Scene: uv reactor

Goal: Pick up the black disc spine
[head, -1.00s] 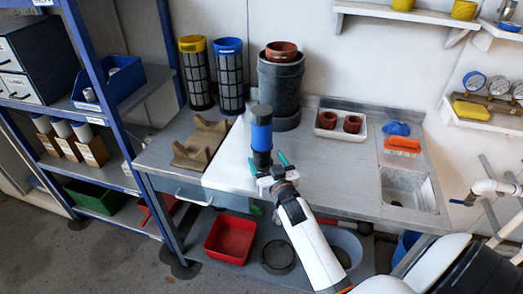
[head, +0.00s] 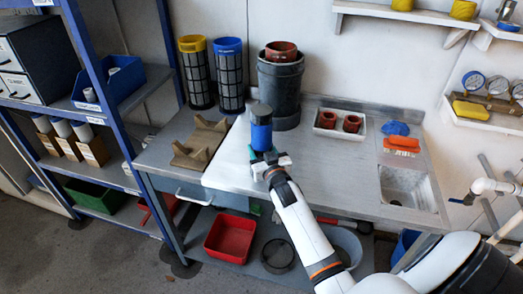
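An upright cylinder with a black top and a blue band (head: 261,132) stands on the worktop; it is the nearest match I see to the black disc spine, but I cannot tell for sure. My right gripper (head: 265,157) is at its lower part, with teal fingers close to its sides. The gripper hides the cylinder's base. I cannot tell whether the fingers are shut on it. My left gripper is not in view.
A dark grey canister (head: 281,88) stands behind the cylinder. A yellow-topped cage (head: 197,75), a blue-topped cage (head: 230,78) and a tan cradle (head: 200,143) are to the left. A white tray (head: 326,134) and a sink (head: 407,190) are to the right.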

